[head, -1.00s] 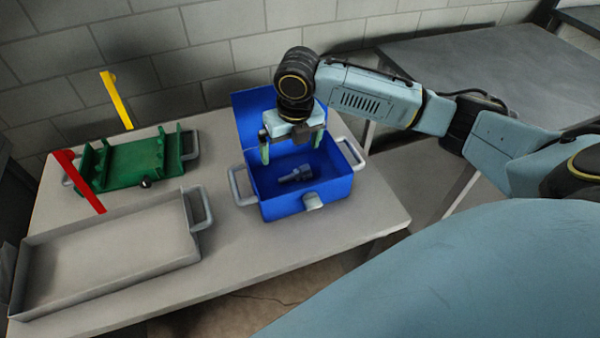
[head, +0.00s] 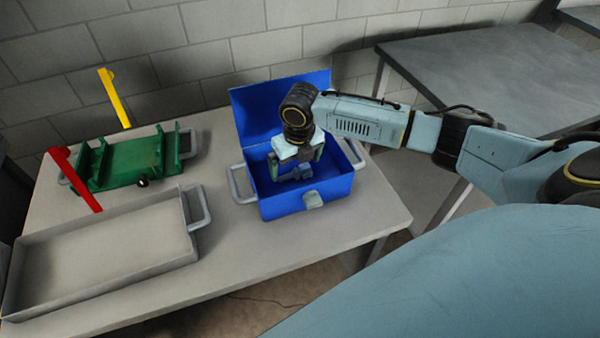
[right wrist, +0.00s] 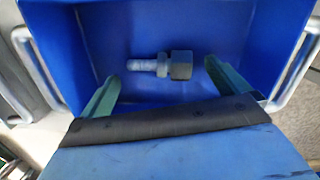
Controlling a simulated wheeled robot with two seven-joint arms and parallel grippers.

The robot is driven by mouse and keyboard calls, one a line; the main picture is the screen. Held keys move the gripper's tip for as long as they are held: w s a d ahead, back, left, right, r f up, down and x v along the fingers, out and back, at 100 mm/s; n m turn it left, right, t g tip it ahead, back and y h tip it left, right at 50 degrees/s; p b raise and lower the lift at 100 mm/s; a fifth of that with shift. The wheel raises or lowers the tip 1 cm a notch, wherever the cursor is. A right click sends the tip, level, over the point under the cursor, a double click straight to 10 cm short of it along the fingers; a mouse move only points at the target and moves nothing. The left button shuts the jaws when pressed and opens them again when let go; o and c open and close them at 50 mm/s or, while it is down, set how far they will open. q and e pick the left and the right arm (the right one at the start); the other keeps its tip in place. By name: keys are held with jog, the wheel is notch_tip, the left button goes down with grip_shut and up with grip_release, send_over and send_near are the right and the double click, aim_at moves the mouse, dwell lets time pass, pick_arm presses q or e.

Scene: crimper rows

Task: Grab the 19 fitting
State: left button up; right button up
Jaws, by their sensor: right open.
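A grey metal fitting (head: 296,174) with a hex nut end and a narrower stem lies inside the open blue box (head: 305,199). In the right wrist view the fitting (right wrist: 163,66) lies lengthwise across the box floor, stem to the left and nut to the right. Any size marking on it is too small to read. My right gripper (head: 296,169) is lowered into the box. Its fingers are spread wide and empty, and in the wrist view the fingertips (right wrist: 160,69) stand to either side of the fitting. My left gripper does not show.
The box's lid (head: 262,105) stands open behind my gripper, and its walls surround the fingers. A green holder (head: 135,162) with red and yellow levers stands at the left. An empty grey tray (head: 100,287) is at the front left.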

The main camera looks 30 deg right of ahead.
notch_tip(320, 180, down, 2)
jog(key=shift+w, duration=0.1)
jog(key=c, duration=1)
